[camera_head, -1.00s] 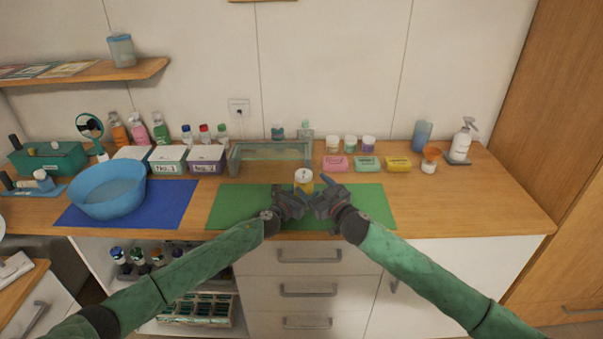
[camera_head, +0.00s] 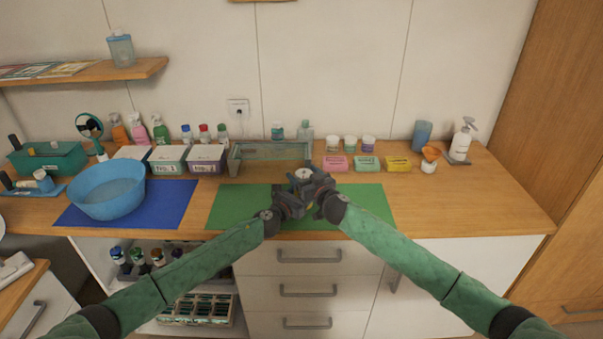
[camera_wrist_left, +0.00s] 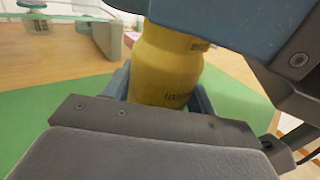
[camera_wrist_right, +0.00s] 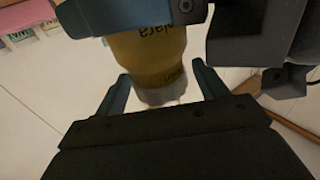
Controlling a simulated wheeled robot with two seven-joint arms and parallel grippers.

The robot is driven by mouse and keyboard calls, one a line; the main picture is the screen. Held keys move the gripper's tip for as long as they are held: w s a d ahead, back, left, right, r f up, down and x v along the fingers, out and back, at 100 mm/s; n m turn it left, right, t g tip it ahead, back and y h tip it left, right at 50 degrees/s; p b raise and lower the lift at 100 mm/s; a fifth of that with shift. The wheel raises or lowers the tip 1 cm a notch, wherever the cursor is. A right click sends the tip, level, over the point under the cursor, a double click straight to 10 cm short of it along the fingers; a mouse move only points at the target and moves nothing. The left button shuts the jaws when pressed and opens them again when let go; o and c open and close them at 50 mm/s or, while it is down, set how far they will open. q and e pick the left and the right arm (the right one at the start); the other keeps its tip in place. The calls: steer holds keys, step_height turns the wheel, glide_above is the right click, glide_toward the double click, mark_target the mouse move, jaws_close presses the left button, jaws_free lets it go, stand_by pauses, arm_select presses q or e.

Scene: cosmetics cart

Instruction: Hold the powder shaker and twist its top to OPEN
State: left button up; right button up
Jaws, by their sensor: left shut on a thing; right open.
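The powder shaker has a yellow body and a pale top (camera_head: 303,173). In the head view the grippers mostly hide it above the green mat. The left wrist view shows its yellow body (camera_wrist_left: 165,72), with dark lettering, between the jaws of my left gripper (camera_head: 292,202), which is shut on it. My right gripper (camera_head: 314,181) is open at the shaker's upper end. In the right wrist view its two fingers stand on either side of the pale top (camera_wrist_right: 160,94), with gaps showing. My left gripper's jaw crosses the body there.
The green mat (camera_head: 370,203) lies under the grippers. A glass-sided tray (camera_head: 238,164) stands behind them. A blue bowl (camera_head: 108,190) on a blue mat is at left. Soap bars, including a yellow one (camera_head: 398,164), and small jars stand at back right.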

steer(key=shift+x, duration=0.85)
steer(key=c, duration=1)
steer(key=shift+y, duration=0.3)
steer(key=n+g+y, duration=0.5)
steer(key=shift+s+a+r, duration=0.1)
steer(key=shift+s+a, duration=0.1)
steer(key=shift+a, duration=0.1)
steer(key=n+g+y, duration=0.1)
steer(key=g, duration=0.1)
steer(key=n+g+y, duration=0.1)
steer(key=n+g, duration=0.1)
steer(key=g, duration=0.1)
steer(key=shift+s+a+n+y, duration=0.1)
steer(key=shift+s+n+y, duration=0.1)
steer(key=shift+n+y, duration=0.1)
steer(key=n+g, duration=0.2)
steer(key=g, duration=0.1)
steer(key=n+g, duration=0.2)
steer(key=g, duration=0.2)
steer(key=shift+s+y, duration=0.25)
steer(key=shift+y, duration=0.15)
steer(key=shift+s+n+g+h, duration=0.1)
steer(key=shift+n+g+h, duration=0.25)
steer(key=shift+n+g, duration=0.85)
steer(key=shift+s+n+g+h, duration=0.15)
steer(key=shift+n+g+h, duration=0.2)
steer(key=shift+n+g, duration=0.85)
steer(key=shift+m+g, duration=0.3)
steer(key=shift+g, duration=0.3)
